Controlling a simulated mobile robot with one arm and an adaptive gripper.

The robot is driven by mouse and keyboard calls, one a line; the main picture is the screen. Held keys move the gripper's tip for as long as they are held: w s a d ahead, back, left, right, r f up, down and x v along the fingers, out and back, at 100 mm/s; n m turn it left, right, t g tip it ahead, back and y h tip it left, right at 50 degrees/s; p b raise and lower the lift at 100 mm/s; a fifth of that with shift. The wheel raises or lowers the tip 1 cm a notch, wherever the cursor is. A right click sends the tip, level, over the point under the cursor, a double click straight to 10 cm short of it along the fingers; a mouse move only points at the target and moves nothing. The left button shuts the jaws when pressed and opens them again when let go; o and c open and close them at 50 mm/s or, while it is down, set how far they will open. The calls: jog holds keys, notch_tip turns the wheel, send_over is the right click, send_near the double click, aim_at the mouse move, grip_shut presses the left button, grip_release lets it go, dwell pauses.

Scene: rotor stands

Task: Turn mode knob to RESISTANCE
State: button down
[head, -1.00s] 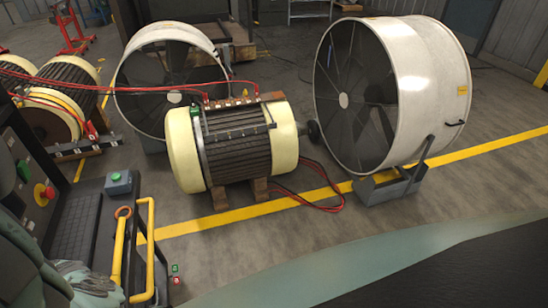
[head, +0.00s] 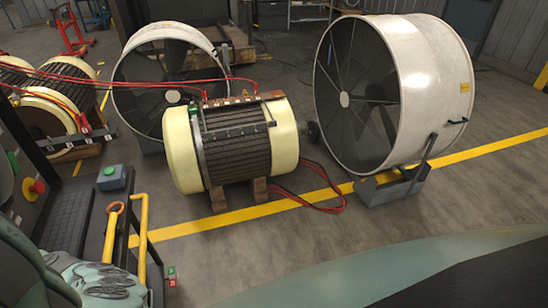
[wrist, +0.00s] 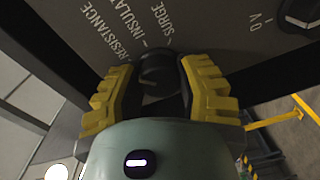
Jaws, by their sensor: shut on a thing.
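The mode knob (wrist: 157,72) is a dark round knob on a grey panel (wrist: 205,30) in the wrist view. The gripper cannot be made out in the head view.
Another knob (wrist: 300,12) sits on the panel at the right, near a "0 V" marking. In the head view, a cream motor (head: 235,145) stands between two large fans (head: 435,90) (head: 160,85). A yellow handrail (head: 140,225) and a red button (head: 37,187) are at the left.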

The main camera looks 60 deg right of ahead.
jog(key=shift+d+f, duration=0.1)
jog(key=c, duration=0.5)
grip_release()
jog(key=v, duration=1.2)
jog(key=shift+w, duration=0.1)
jog(key=shift+r, duration=0.2)
